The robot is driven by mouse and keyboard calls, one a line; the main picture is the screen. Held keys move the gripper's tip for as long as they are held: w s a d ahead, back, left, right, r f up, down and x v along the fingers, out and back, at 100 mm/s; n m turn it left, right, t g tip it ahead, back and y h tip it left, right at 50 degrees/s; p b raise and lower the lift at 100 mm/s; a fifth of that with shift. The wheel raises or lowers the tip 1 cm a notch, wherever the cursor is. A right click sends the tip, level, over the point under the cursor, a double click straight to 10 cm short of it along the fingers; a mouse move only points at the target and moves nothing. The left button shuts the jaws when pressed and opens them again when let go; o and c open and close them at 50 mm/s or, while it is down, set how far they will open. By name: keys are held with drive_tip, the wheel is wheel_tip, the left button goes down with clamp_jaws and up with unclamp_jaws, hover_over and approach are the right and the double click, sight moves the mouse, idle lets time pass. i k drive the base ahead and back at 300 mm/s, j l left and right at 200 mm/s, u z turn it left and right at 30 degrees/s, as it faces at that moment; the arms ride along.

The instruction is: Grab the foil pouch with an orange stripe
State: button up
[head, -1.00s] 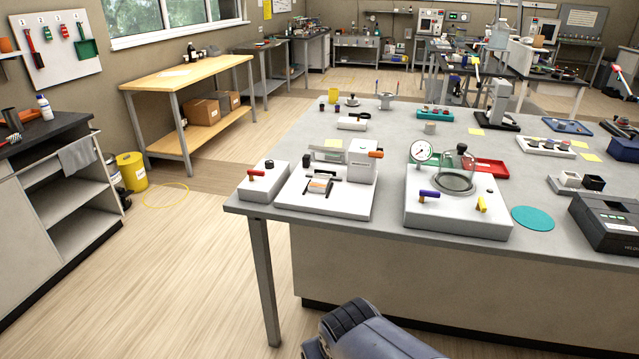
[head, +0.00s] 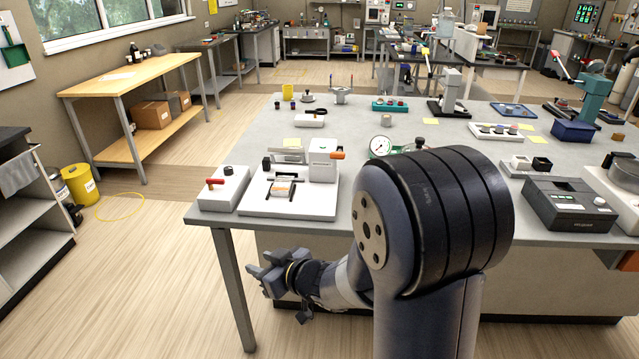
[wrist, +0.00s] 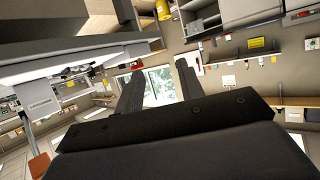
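A small pouch with an orange stripe (head: 284,187) lies on a white bench device (head: 262,204) near the left front corner of the grey bench. It is too small to make out its foil. My gripper (head: 266,277) is in front of the bench, below the top's height and apart from the pouch. In the wrist view, the two dark fingers of my gripper (wrist: 160,75) stand apart with nothing between them. The pouch is not visible in the wrist view.
A white box with a red lever (head: 222,190) stands left of the device. My arm hides part of the bench right of it, near the pressure gauge (head: 380,146). A wooden table (head: 130,80) stands at the left.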

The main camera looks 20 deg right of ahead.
sight(282, 186)
drive_tip(key=i+j+z, duration=0.15)
drive_tip(key=j+z, duration=0.15)
drive_tip(key=z, duration=0.15)
drive_tip(key=i+j+z, duration=0.1)
drive_tip(key=j+z, duration=0.6)
drive_tip(key=z, duration=0.15)
drive_tip(key=j+z, duration=0.4)
drive_tip(key=j, duration=0.65)
drive_tip(key=k+j+z, duration=0.15)
drive_tip(key=j, duration=0.5)
